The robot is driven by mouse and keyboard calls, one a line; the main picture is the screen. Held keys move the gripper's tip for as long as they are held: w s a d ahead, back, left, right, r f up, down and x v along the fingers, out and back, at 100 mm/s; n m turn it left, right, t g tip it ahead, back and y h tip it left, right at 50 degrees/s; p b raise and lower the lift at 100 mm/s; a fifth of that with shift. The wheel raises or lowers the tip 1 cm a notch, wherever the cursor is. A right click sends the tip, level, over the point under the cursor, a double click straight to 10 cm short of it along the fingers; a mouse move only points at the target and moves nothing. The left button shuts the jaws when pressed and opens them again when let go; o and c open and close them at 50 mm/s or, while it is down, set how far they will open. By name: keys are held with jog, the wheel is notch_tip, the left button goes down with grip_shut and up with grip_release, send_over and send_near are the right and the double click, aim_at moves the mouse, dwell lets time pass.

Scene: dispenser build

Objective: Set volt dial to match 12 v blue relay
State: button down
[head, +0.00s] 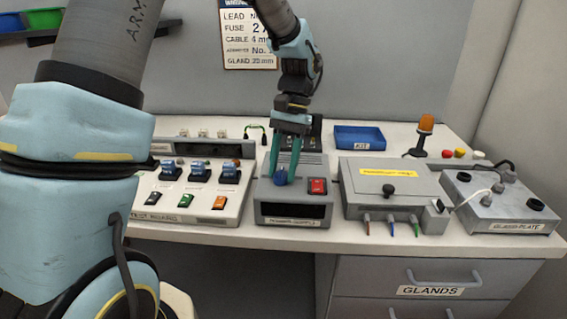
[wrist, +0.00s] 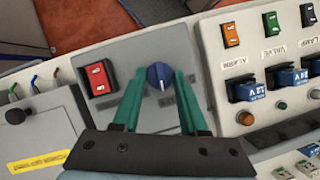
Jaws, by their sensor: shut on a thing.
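The blue volt dial (head: 281,178) is on the sloped top of the grey power supply (head: 265,200). In the wrist view the dial (wrist: 160,72) shows a white pointer mark toward the picture's bottom. My gripper (head: 285,168) points down with its green fingers on either side of the dial, shut on it; the fingers also show in the wrist view (wrist: 160,80). A blue relay marked 12 V (wrist: 257,90) sits on the test board beside the supply, and it also shows in the head view (head: 231,173). Scale marks near the dial are partly hidden by a finger.
A red rocker switch (head: 317,186) is close beside the dial. The supply's front display (head: 292,210) looks dark. Other blue relays (head: 200,172) stand on the board at left. A grey box (head: 385,180), a blue bin (head: 358,138) and a gland plate (head: 500,200) are at right.

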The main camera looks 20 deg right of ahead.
jog(key=shift+n+h, duration=0.3)
jog(key=shift+n, duration=0.3)
jog(key=shift+c, duration=2.2)
grip_release()
jog(key=shift+w+r, duration=0.1)
jog(key=b+v, duration=0.1)
jog(key=v, duration=0.9)
jog(key=shift+w+r+b, duration=0.2)
jog(key=shift+r+b, duration=0.05)
jog(key=shift+b, duration=0.05)
